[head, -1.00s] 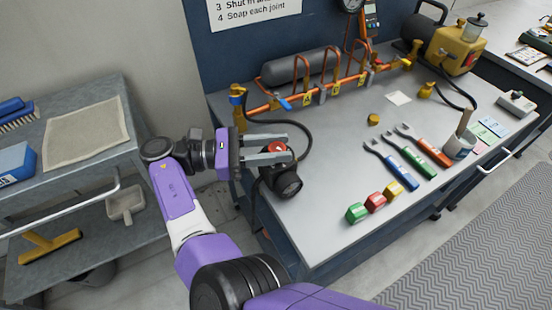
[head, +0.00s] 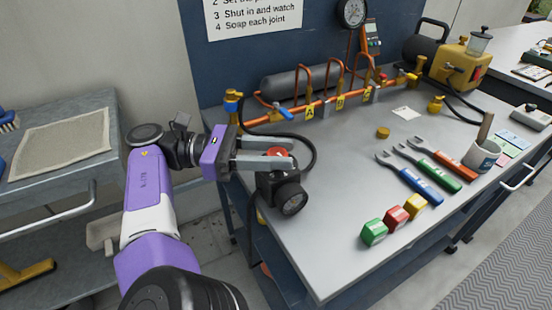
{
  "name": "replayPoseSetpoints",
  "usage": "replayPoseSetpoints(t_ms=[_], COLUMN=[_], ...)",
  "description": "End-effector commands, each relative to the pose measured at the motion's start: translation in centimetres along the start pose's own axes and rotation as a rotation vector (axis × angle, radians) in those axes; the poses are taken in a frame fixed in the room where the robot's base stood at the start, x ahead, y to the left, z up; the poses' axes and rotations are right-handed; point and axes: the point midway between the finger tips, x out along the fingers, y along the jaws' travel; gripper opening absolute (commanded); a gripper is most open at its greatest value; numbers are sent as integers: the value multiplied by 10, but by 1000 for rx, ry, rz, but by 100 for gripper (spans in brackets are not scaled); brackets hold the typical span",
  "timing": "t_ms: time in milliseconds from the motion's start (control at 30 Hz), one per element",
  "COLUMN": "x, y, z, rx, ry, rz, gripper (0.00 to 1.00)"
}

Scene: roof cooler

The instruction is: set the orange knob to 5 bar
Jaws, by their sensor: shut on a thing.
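The orange knob (head: 278,152) sits on top of a black regulator body (head: 270,182) at the near left edge of the workbench. My gripper (head: 277,153) reaches in from the left, with one finger on the far side of the knob and one on the near side. It is shut on the knob, and the fingers hide part of it. A round black gauge (head: 292,199) is on the regulator's front right side. Its face is too small and angled to read.
A black hose loops behind the regulator to the copper manifold (head: 320,108) at the back of the workbench (head: 340,210). Green, red and yellow blocks (head: 396,218) and several wrenches (head: 420,170) lie to the right. A grey cart (head: 60,195) stands at left.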

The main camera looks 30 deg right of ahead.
Motion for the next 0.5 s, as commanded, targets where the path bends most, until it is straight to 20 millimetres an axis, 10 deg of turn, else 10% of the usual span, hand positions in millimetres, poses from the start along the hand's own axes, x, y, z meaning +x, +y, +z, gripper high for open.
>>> replayPoseSetpoints(t_ms=[367, 400, 500], x=[4, 4, 3], y=[0, 0, 0], z=[-1, -1, -1], rx=[-2, -2, -1], ry=[0, 0, 0], rz=[-14, -14, -12], gripper=[0, 40, 57])
